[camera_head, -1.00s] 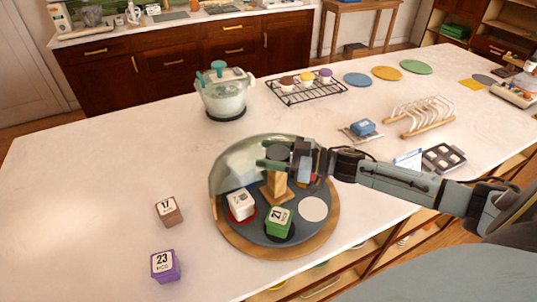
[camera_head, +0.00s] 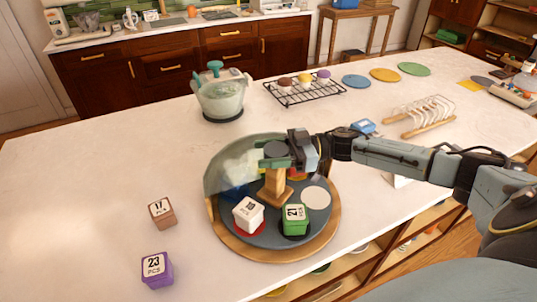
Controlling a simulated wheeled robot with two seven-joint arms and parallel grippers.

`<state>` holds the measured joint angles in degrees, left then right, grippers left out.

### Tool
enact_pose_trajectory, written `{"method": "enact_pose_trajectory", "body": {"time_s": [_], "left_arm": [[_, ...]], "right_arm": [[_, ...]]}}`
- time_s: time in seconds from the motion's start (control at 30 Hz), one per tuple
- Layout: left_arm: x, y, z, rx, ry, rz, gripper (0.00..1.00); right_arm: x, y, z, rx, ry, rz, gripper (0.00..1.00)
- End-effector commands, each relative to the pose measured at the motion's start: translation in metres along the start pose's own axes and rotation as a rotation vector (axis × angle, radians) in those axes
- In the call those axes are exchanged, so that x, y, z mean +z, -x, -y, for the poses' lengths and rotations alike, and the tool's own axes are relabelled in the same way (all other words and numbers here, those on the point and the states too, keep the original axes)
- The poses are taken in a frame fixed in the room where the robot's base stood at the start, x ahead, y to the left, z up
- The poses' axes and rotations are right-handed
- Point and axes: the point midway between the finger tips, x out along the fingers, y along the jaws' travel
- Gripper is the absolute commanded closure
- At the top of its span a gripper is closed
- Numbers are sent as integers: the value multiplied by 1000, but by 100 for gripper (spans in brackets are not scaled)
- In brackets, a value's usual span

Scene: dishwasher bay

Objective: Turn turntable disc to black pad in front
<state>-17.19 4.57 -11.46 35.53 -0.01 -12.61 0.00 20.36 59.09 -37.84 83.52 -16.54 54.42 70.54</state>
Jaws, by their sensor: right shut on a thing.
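The turntable has a dark grey disc (camera_head: 268,235) on a round wooden base (camera_head: 265,254), under a partly see-through dome (camera_head: 222,168) at its back left. A wooden post (camera_head: 275,186) stands at its middle. At the front of the disc, a white block (camera_head: 248,213) sits on a red pad (camera_head: 262,229). A green block (camera_head: 295,219) numbered 21 covers most of the black pad (camera_head: 294,238), which lies front right. A bare white pad (camera_head: 315,197) lies at the right. My left gripper is out of view.
A brown block (camera_head: 162,213) and a purple block (camera_head: 157,270) stand on the counter to the left. A glass pot (camera_head: 221,97), a cooling rack (camera_head: 305,90) and a wooden rack (camera_head: 420,117) stand behind. The left counter is mostly clear.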

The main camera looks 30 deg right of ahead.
Motion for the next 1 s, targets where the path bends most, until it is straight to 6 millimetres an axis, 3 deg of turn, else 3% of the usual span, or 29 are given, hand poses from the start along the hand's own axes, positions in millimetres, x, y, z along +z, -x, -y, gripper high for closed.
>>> {"method": "enact_pose_trajectory", "body": {"time_s": [0.53,0.57,0.6,0.7,1.0], "left_arm": [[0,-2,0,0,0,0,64],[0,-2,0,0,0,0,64],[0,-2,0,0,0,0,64],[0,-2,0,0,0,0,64],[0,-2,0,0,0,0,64]], "right_arm": [[-1,0,0,-12,1,-2,88],[-1,0,0,-12,1,-2,45],[-1,0,0,-12,2,-2,40],[-1,0,0,-12,1,-2,26],[0,1,0,-13,0,0,25]]}}
